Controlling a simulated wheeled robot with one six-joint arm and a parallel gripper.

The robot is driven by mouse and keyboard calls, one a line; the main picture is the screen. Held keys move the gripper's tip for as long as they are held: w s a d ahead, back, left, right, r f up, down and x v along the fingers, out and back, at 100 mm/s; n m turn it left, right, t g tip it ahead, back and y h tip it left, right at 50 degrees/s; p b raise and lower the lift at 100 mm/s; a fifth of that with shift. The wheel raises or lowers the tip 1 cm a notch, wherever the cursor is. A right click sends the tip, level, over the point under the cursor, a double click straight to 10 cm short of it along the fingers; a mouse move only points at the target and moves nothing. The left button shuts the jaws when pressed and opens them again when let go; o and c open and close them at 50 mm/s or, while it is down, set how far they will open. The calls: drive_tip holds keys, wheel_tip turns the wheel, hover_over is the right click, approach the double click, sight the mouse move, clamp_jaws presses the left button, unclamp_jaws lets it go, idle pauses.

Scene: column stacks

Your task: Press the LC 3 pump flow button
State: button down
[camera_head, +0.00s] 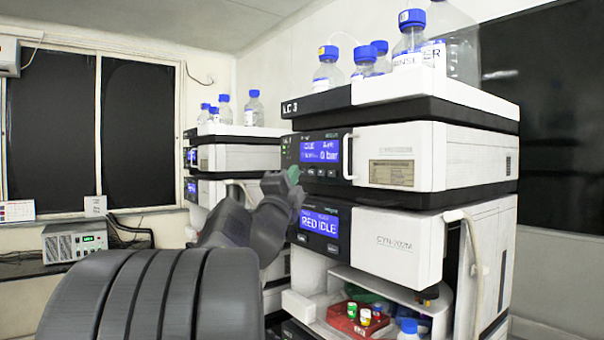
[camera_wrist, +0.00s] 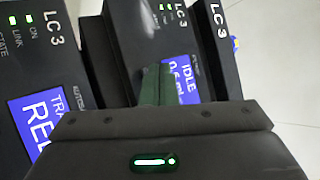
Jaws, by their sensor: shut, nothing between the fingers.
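The LC 3 stack stands right of centre in the head view. In the wrist view the pump display (camera_wrist: 187,78) reads IDLE. My gripper (camera_head: 294,175) is shut and empty, its green fingertips at the lower left of the pump's front panel. In the wrist view the green fingers (camera_wrist: 157,85) cover part of that panel, hiding the flow button. I cannot tell whether they touch it.
A white handle (camera_head: 348,157) stands out right of the pump display. Blue-capped bottles (camera_head: 328,68) stand on top. Another stack (camera_head: 240,158) is behind to the left.

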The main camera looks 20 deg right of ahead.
drive_tip(key=shift+w+d, duration=0.15)
drive_tip(key=shift+d, duration=0.25)
drive_tip(key=shift+a, duration=0.1)
idle(0.5)
drive_tip(key=shift+s+a, duration=0.3)
drive_tip(key=shift+a, duration=0.4)
drive_tip(key=a, duration=0.1)
drive_tip(key=s+a, duration=0.1)
drive_tip(key=a, duration=0.2)
drive_tip(key=shift+s+a, duration=0.35)
idle(0.5)
